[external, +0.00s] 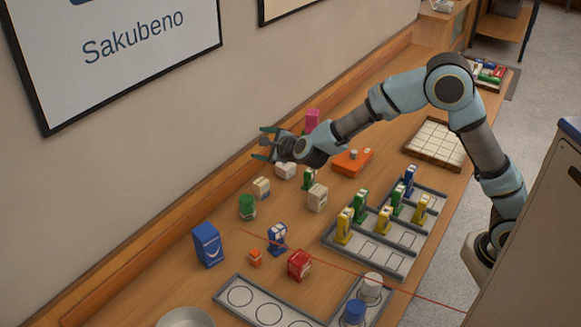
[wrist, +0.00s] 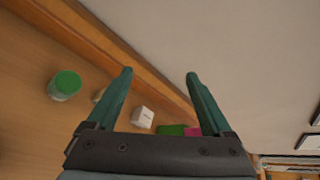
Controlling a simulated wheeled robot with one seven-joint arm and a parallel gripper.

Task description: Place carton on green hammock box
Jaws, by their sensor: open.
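My gripper (external: 263,144) is open and empty, held above the back of the counter near the wall. Its two fingers (wrist: 160,74) are spread apart in the wrist view. Three pale boxes stand on the counter: a white one (external: 285,171) below my gripper, a larger whitish one (external: 317,198) and a small beige one (external: 262,188). I cannot tell which is the carton. A green box (external: 308,180) stands between the first two; its label is unreadable. In the wrist view a white box (wrist: 143,116) and a green surface (wrist: 172,130) show beyond the gripper body.
A pink box (external: 312,119) stands behind my arm, and an orange item (external: 352,161) lies to the right. A grey divided tray (external: 378,256) holds several yellow, green and blue boxes. A green-lidded jar (external: 247,207), a blue box (external: 207,245) and a red box (external: 299,265) stand nearer the front.

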